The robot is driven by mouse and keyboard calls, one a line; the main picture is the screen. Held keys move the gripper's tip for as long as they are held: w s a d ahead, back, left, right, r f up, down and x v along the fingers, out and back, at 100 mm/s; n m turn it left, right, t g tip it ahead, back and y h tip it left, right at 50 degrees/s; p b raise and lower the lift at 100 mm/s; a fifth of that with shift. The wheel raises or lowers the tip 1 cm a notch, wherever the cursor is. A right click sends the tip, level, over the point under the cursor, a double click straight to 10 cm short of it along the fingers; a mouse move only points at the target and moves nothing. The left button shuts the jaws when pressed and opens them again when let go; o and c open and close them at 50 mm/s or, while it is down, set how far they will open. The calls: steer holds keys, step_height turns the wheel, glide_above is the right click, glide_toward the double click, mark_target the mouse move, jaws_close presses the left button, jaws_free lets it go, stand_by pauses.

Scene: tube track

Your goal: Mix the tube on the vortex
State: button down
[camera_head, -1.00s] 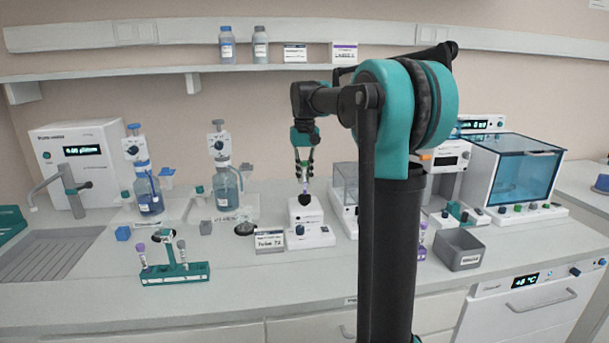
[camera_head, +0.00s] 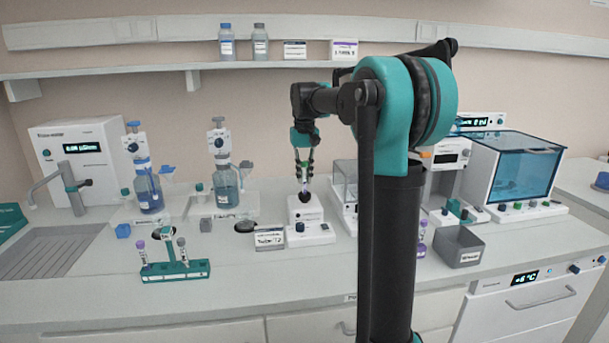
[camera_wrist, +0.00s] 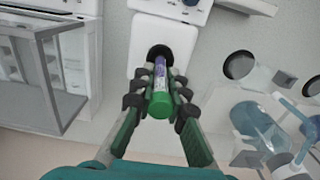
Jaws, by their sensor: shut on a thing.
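My gripper (camera_head: 304,168) points straight down above the vortex mixer (camera_head: 300,211), a small white device with a dark round cup on top. In the wrist view my gripper (camera_wrist: 160,92) is shut on a tube (camera_wrist: 160,70) with a green cap and a purple-and-white label. The tube's lower end is at the black cup (camera_wrist: 160,51) of the mixer. I cannot tell how hard it presses into the cup.
A teal rack (camera_head: 176,271) with tubes stands front left. A grey bin (camera_head: 458,247) is farther right.

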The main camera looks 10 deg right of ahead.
steer(key=shift+f, duration=0.7)
stand_by(1.8)
stand_by(3.3)
steer(key=shift+r, duration=3.55)
